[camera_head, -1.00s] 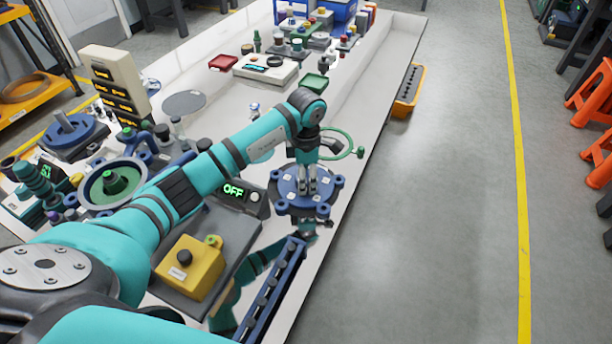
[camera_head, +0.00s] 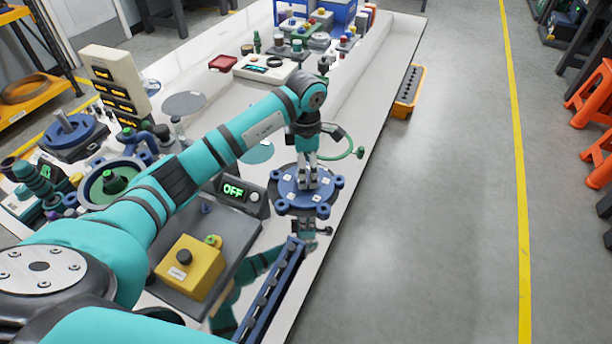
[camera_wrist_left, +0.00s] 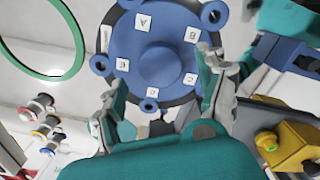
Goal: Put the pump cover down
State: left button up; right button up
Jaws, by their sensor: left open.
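The pump cover is a round blue disc with bolt lugs and white lettered labels (camera_head: 292,200). In the head view it rests on or just over the white bench near its right edge; I cannot tell whether it touches. In the left wrist view the cover (camera_wrist_left: 138,38) fills the upper middle, with a raised hub at its centre. My left gripper (camera_head: 308,184) points down over the cover. In the left wrist view its fingers (camera_wrist_left: 165,75) are spread on either side of the hub, apart from it. My right gripper is not in view.
A yellow button box (camera_head: 190,268) stands on a grey base at the front. A display reading OFF (camera_head: 233,189) is left of the cover. A blue rail (camera_head: 270,292) lies in front of it. A green ring (camera_head: 345,140) is behind. The bench's right edge is close.

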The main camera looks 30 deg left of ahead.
pick_arm(q)
notch_tip(320, 180, up, 8)
jog(key=shift+r, duration=0.2)
dwell(0.5)
